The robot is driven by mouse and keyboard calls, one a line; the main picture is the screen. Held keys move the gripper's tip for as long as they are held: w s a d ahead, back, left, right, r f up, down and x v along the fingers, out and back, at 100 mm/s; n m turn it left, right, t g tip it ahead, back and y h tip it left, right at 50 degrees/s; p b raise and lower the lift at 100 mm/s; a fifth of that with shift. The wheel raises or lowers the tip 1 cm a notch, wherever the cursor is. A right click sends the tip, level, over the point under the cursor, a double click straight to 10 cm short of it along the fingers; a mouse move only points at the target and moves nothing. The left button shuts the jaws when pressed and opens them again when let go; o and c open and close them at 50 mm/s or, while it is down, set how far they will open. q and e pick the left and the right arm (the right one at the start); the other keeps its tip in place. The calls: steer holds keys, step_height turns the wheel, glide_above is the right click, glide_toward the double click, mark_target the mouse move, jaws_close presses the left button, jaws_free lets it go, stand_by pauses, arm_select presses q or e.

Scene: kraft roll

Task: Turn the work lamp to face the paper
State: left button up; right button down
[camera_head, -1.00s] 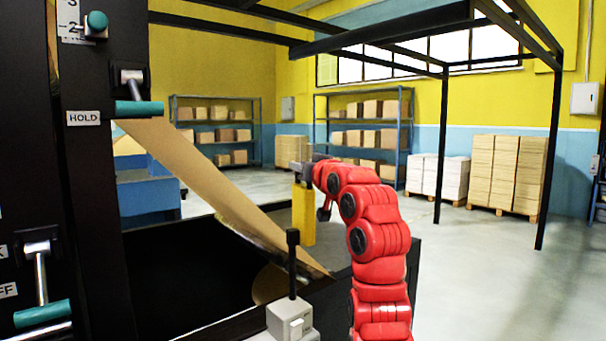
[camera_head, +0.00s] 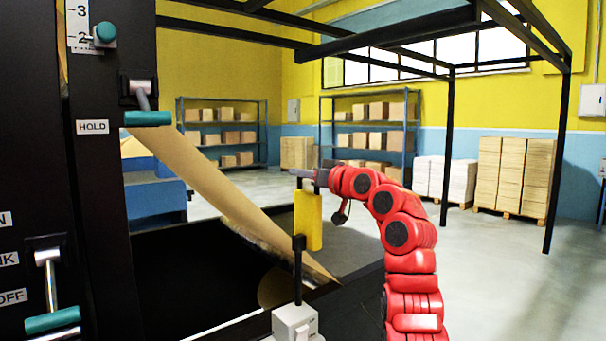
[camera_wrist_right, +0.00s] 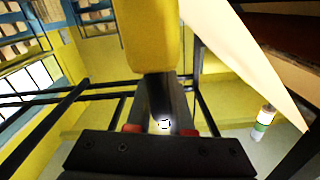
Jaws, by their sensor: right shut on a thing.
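The work lamp's yellow head (camera_head: 313,222) stands upright in the middle of the head view. A black post (camera_head: 298,270) on a pale grey base (camera_head: 295,322) rises in front of its lower part. My right gripper (camera_head: 309,178) is at the top of the yellow head, shut on it. In the right wrist view the yellow head (camera_wrist_right: 150,38) sits at the fingertips (camera_wrist_right: 158,78). Which way the lamp's lit face points cannot be told. The brown paper (camera_head: 205,182) slopes down from upper left to lower right, left of the lamp. My left gripper is out of view.
A black machine panel (camera_head: 115,240) with teal-handled levers stands at the left. A dark trough (camera_head: 190,290) lies under the paper. Shelves (camera_head: 370,130) and pallet stacks (camera_head: 513,175) stand far back. A bottle (camera_wrist_right: 263,122) shows in the wrist view. The floor at right is clear.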

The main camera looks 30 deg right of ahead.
steer(key=c, duration=0.8)
jaws_free()
steer(key=shift+w+a+f, duration=0.1)
steer(key=shift+w+f, duration=0.05)
steer(key=shift+c, duration=0.2)
steer(key=shift+s, duration=0.4)
steer(key=s+d+b, duration=0.1)
steer(key=s+b, duration=0.2)
steer(key=s, duration=1.3)
steer(key=shift+s+d, duration=0.3)
